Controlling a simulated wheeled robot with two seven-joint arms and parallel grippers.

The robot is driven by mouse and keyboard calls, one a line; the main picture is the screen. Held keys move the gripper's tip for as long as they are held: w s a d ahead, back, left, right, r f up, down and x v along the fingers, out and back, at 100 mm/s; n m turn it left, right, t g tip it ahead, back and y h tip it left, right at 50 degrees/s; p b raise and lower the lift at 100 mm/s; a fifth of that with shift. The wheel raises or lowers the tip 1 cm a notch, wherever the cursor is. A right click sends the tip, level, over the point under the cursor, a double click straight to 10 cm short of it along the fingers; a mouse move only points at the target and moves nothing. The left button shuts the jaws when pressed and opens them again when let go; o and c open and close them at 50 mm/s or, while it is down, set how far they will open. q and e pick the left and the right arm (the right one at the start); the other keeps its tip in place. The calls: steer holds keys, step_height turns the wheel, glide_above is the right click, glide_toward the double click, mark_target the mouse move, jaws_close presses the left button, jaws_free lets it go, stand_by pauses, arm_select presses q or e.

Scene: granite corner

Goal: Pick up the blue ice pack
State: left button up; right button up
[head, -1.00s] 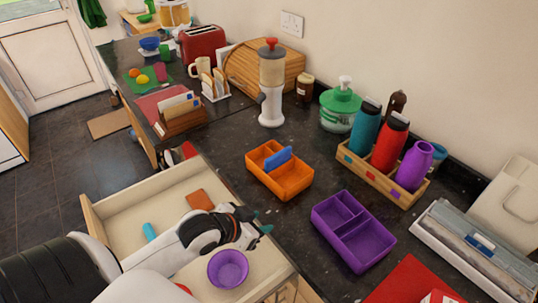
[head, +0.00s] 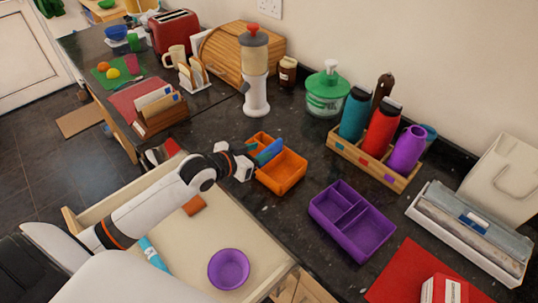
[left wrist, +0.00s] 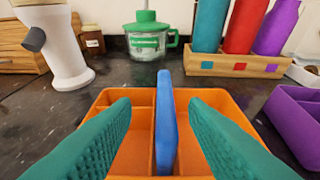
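The blue ice pack (head: 268,152) stands on edge in the orange divided box (head: 284,176) on the dark counter. In the left wrist view the ice pack (left wrist: 166,125) rises upright between the two teal fingers of my left gripper (left wrist: 163,130), with a gap on each side. The fingers are open and reach over the orange box (left wrist: 240,112). In the head view my left gripper (head: 254,156) is at the box's left side, and its fingers partly hide against the ice pack. My right gripper does not show in either view.
A purple divided box (head: 352,222) stands to the right of the orange one. A white-based dispenser (head: 256,95) and a rack of bottles (head: 372,160) stand behind. Below the counter, an open drawer (head: 190,240) holds a purple bowl (head: 228,268).

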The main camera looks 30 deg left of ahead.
mark_target(268, 148)
arm_select(q)
steer(key=x, duration=0.1)
steer(key=p+x, duration=0.1)
steer(key=x, duration=0.2)
steer(key=shift+w+d+r, duration=0.2)
steer(key=shift+d+r, duration=0.05)
steer(key=shift+d, duration=0.1)
steer(key=shift+w+f, duration=0.25)
steer(key=shift+s, duration=0.1)
steer(key=shift+c, duration=0.3)
steer(key=shift+r, duration=0.1)
jaws_close()
